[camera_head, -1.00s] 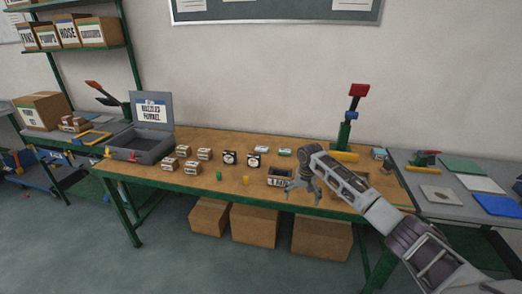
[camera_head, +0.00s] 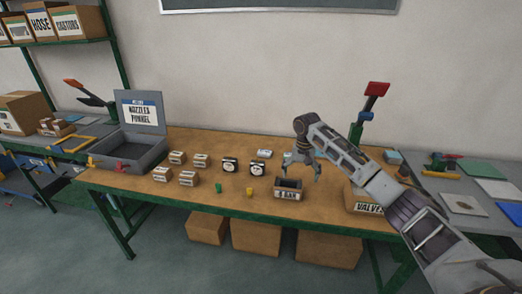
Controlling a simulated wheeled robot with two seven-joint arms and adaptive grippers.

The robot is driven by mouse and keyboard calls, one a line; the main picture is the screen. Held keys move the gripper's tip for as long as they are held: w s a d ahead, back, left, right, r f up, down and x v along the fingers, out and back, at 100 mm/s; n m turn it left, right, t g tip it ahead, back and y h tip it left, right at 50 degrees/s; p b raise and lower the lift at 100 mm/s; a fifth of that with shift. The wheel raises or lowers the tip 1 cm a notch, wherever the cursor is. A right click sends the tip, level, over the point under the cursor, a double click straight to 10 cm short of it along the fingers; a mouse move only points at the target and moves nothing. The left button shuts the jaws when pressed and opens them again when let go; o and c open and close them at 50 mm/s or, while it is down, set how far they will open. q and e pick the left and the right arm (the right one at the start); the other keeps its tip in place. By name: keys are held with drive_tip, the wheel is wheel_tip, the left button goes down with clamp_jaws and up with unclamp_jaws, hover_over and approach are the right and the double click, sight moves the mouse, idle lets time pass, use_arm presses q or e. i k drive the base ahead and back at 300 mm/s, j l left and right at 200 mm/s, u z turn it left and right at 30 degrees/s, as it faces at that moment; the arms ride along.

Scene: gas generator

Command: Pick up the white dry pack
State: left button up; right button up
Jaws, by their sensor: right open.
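A small whitish pack (camera_head: 265,153), probably a dry pack, lies flat near the back of the wooden table, left of my right gripper. It is too small to read. My right gripper (camera_head: 300,178) is open and empty, its fingers pointing down above the table. It is behind a small dark labelled bin (camera_head: 288,189) and right of the whitish pack. The gripper covers the table spot where a second small pack showed earlier. My left gripper is not in view.
Two black-and-white gauges (camera_head: 257,168), several small labelled blocks (camera_head: 187,178), a green cylinder (camera_head: 218,187) and a yellow one (camera_head: 250,191) stand left of the gripper. An open grey case (camera_head: 128,154) is at left. A VALVES box (camera_head: 366,203) is beneath my arm.

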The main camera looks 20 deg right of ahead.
sight(262, 152)
drive_tip(key=i, duration=1.35)
